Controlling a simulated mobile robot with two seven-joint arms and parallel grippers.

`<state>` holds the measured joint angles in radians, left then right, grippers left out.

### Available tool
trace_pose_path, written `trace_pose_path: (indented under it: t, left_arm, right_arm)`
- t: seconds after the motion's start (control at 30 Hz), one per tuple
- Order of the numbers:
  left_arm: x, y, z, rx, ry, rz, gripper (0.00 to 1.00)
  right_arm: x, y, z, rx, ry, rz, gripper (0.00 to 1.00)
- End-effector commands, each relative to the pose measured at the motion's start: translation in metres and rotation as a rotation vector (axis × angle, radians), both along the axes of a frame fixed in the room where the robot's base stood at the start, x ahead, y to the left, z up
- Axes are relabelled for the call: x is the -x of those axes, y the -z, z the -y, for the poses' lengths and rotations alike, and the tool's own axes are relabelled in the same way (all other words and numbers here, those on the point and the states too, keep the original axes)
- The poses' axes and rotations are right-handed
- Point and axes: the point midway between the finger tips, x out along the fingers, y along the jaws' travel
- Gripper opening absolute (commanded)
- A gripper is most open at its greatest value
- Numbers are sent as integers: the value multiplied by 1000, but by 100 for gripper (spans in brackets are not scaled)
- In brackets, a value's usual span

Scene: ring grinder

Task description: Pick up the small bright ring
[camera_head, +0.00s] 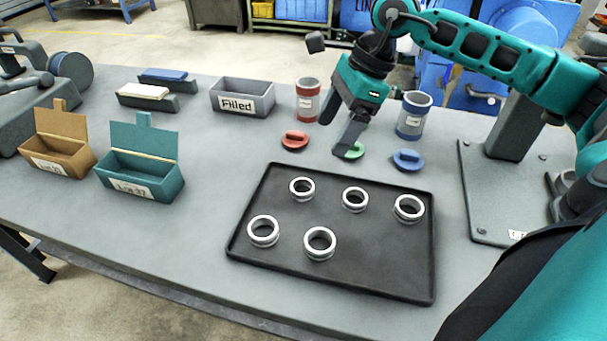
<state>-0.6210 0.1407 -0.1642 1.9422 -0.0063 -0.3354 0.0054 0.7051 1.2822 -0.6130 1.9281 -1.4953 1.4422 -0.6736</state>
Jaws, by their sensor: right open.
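Several metal rings lie apart on a black tray (385,278). Two look smaller: one at the back left (293,187) and one at the back middle (346,202). A larger ring (399,212) is at the right, another (253,236) at the front left and one (309,249) at the front middle. I cannot tell for sure which small ring is the bright one. My right gripper (346,146) is open and points down above the table, behind the tray, apart from all rings. My left gripper is not in view.
Red (295,140), green (358,151) and blue (408,160) lids lie behind the tray, with red (307,105) and blue (411,120) cups beyond. A grey "Filled" box (243,103), teal box (150,186) and brown box (60,160) stand left.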

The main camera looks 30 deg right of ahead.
Motion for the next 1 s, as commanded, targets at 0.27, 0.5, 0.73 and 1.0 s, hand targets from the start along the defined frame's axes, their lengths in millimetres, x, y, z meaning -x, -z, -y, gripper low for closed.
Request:
trace_pose_path:
  t: [0.27,0.5,0.73,1.0]
  left_arm:
    - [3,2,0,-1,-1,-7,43]
    - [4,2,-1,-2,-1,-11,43]
    - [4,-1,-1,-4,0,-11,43]
    - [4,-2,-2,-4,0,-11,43]
  right_arm:
    - [-5,42,-17,-3,-1,-4,79]
    - [-9,68,-28,-2,0,-3,79]
    - [-10,89,-41,-3,-2,-5,79]
    - [-13,116,-52,-1,0,-3,79]
